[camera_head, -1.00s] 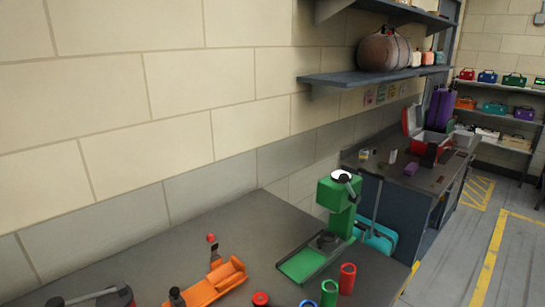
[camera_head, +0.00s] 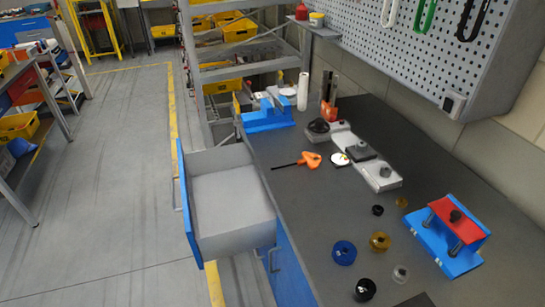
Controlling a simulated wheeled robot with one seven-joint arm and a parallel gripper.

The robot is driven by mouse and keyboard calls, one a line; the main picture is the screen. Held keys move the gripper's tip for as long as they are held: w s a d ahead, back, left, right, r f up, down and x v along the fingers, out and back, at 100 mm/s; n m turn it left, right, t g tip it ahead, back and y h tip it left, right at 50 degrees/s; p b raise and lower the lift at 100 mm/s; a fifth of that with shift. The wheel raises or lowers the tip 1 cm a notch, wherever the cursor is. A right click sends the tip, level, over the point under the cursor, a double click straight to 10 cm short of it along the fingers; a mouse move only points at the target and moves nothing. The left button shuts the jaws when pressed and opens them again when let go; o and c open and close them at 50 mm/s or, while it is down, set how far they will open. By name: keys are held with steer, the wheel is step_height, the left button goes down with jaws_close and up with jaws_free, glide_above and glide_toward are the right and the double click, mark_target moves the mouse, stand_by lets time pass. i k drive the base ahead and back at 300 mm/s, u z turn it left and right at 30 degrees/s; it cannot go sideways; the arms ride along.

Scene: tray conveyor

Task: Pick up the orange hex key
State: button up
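The orange hex key (camera_head: 312,160) lies on the dark workbench top (camera_head: 335,210). Its orange handle points right and its thin black shaft points left, toward the open drawer. It lies just left of a small white and dark disc (camera_head: 340,159) and a grey flat fixture (camera_head: 375,172). Nothing covers it. My gripper is not in view.
An open, empty-looking drawer (camera_head: 228,200) juts out left of the bench. A blue vise (camera_head: 267,117) stands at the far end. Several knobs and rings, including a blue ring (camera_head: 344,252), and a blue-red fixture (camera_head: 440,245) occupy the near right. Floor left of the drawer is clear.

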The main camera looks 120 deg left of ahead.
mark_target(308, 158)
steer(key=u, duration=5)
steer(key=i, duration=1.65)
